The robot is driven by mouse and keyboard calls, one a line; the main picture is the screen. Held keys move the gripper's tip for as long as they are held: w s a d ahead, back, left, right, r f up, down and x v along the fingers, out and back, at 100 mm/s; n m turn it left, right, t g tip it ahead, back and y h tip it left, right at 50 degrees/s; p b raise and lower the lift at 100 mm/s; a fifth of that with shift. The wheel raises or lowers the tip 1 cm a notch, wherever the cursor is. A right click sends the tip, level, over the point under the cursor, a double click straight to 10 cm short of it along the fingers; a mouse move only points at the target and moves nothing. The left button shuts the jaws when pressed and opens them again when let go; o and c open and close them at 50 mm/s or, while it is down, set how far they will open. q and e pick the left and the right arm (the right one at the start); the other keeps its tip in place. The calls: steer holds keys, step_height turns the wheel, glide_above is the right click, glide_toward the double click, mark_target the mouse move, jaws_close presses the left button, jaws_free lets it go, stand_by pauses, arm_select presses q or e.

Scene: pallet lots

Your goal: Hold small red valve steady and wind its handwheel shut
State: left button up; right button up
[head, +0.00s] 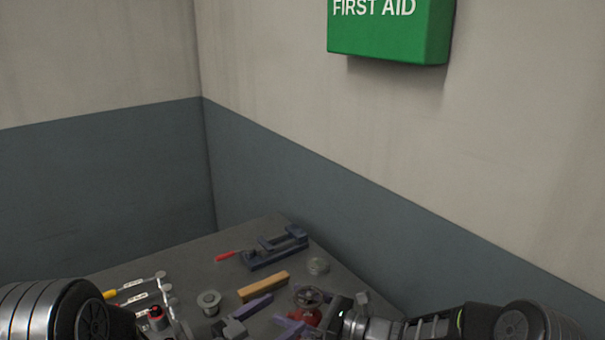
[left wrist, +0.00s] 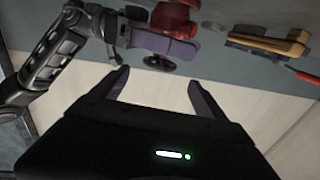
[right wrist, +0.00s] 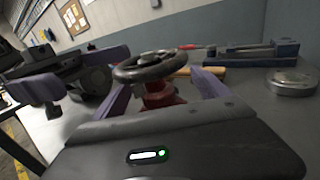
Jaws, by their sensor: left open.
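The small red valve (head: 308,316) stands on the bench top, with its dark handwheel (head: 309,296) on top. In the right wrist view the red body (right wrist: 158,96) and handwheel (right wrist: 150,66) show between the spread purple fingers of my right gripper (right wrist: 163,88). That gripper is open, and I see no finger closed on the valve. My left gripper (head: 258,314) is left of the valve in the head view, its purple fingers apart. In the left wrist view its jaws (left wrist: 155,85) are open and empty, with the valve (left wrist: 175,16) beyond them.
A wooden block (head: 263,287), a dark blue vise-like tool (head: 278,248) and round metal pieces (head: 209,302) (head: 317,266) lie around the valve. Walls close in the bench's back; a green first aid box (head: 390,35) hangs above.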

steer(key=v, duration=1.1)
steer(key=shift+d, duration=0.15)
steer(key=shift+s+d, duration=0.2)
steer(key=shift+d, duration=0.15)
